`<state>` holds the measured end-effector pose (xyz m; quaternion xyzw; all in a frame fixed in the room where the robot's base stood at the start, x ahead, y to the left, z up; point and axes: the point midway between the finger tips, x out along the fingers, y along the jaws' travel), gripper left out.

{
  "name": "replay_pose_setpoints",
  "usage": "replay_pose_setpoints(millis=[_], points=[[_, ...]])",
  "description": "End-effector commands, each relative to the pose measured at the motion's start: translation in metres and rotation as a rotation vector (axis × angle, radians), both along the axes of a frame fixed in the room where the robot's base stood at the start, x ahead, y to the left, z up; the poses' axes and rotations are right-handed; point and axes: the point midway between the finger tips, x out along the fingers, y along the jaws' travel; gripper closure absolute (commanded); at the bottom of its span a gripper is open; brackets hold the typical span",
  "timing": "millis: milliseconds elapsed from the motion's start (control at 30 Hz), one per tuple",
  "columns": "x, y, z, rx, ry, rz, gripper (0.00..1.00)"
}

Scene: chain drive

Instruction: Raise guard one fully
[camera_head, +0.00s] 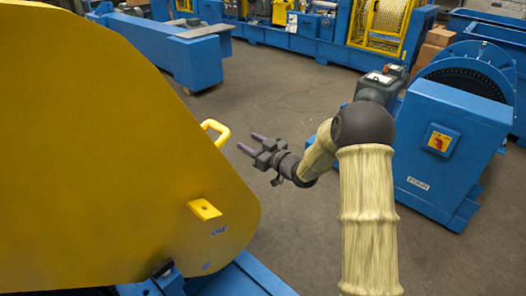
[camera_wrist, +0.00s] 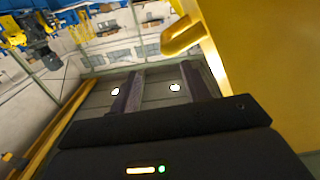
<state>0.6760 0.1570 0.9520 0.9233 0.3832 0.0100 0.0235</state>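A large yellow guard (camera_head: 100,150) fills the left of the head view. It has a small label near its lower right corner, too small to read surely. A yellow loop handle (camera_head: 217,131) stands out from its right edge, and a yellow tab (camera_head: 205,209) sits lower on its face. My gripper (camera_head: 248,142) is just right of the loop handle, apart from it, open and empty, with its fingers pointing left. In the wrist view the two fingers (camera_wrist: 160,88) are spread, with a yellow handle (camera_wrist: 183,36) beyond them at upper right and the yellow guard (camera_wrist: 265,65) at right.
A blue machine (camera_head: 450,140) with a red switch on a yellow plate stands at right, close to my arm. Blue framework (camera_head: 245,278) lies under the guard. A blue beam (camera_head: 185,55) and more blue machinery stand at the back. Bare floor (camera_head: 270,95) lies between.

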Motion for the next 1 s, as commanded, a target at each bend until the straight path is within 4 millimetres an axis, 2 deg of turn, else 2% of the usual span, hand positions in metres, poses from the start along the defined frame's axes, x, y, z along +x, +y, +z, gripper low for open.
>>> replay_pose_setpoints(millis=[100,300,833,1000], points=[[-0.016,-0.018,0.000,-0.001,0.001,-0.003,0.53],[-0.032,-0.033,0.000,0.000,-0.001,-0.002,0.53],[-0.035,-0.035,0.000,-0.005,0.003,-0.005,0.53],[-0.036,-0.044,-0.002,-0.080,0.064,-0.079,0.53]])
